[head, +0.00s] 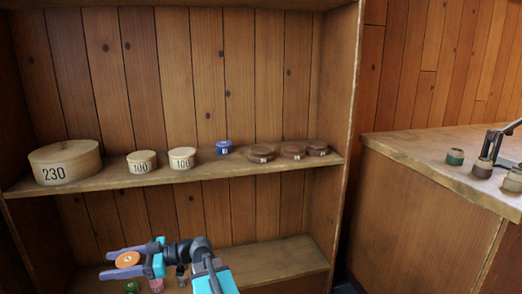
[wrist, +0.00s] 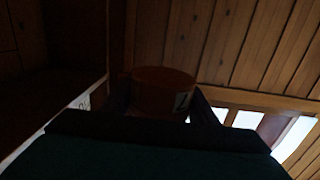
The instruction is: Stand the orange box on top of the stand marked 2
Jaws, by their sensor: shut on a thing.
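My gripper (head: 114,264) is at the lower left in the head view, in front of the shelf unit and below its middle board. It is shut on a round orange box (head: 128,259), held between its two purple fingers. In the dark wrist view the box (wrist: 160,78) sits between the fingers, with a pale label bearing a dark mark that I cannot read surely. Three low round brown stands, a left one (head: 261,154), a middle one (head: 293,150) and a right one (head: 317,148), are on the middle board. Their small labels are too small to read.
The middle board (head: 120,178) also bears a large box marked 230 (head: 65,162), two boxes marked 100 (head: 141,162) and a blue spool (head: 223,147). Small green (head: 131,287) and pink (head: 156,285) spools are below my gripper. A counter (head: 420,146) with several spools stands at right.

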